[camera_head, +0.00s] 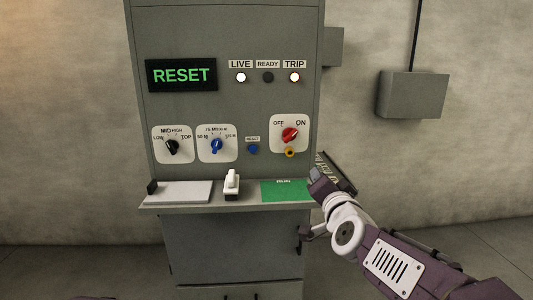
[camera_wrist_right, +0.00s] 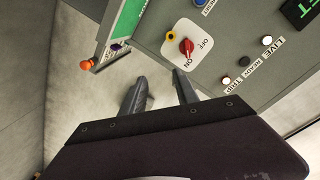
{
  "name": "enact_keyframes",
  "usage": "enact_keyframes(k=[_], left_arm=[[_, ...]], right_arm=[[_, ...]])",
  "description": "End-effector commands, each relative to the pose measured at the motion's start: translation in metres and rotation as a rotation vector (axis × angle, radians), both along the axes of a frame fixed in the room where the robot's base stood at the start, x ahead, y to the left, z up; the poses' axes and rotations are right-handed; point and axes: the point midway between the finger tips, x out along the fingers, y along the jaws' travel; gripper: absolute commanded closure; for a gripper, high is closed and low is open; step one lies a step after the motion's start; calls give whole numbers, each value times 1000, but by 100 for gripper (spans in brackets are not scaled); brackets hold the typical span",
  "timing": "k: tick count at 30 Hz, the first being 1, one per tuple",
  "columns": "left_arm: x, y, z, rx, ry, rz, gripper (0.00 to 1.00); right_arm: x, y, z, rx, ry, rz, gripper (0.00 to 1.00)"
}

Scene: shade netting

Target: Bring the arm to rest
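My right arm comes in from the lower right in the head view, and its gripper (camera_head: 330,178) is beside the right end of the cabinet's shelf. In the right wrist view its two dark fingers (camera_wrist_right: 160,85) are apart with nothing between them. The cabinet face lies beyond them, with the red knob (camera_wrist_right: 187,46) ahead of the fingers. That red knob (camera_head: 289,134) also shows in the head view, on the OFF/ON plate. My left gripper is in neither view.
The grey cabinet (camera_head: 230,110) carries a lit green RESET display (camera_head: 181,75), black (camera_head: 172,147) and blue (camera_head: 216,146) knobs. LIVE and TRIP lamps glow. Its shelf has a white switch (camera_head: 232,182) and green RUN card (camera_head: 284,190). A grey wall box (camera_head: 412,95) is right.

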Motion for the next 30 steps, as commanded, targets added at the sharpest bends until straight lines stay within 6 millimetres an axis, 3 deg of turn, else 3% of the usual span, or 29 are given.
enact_keyframes(k=[5, 11, 14, 18, 21, 24, 28, 30], left_arm=[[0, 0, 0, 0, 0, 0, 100], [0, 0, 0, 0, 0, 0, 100], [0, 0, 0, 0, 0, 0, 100], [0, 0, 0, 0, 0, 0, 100], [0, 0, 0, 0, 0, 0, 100], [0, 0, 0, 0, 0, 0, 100], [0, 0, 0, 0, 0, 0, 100], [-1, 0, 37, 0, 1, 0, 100]], right_arm=[[-2, -11, -57, -71, 130, 6, 64], [-24, -19, -146, -184, 360, 65, 64], [-50, -23, -202, -253, 522, 121, 64], [-111, -28, -283, -357, 795, 241, 64], [-158, -31, -322, -421, 962, 332, 64], [-206, -33, -350, -479, 1114, 426, 64], [-266, -40, -369, -564, 1304, 566, 64], [-266, -40, -330, -567, 1306, 573, 64]])
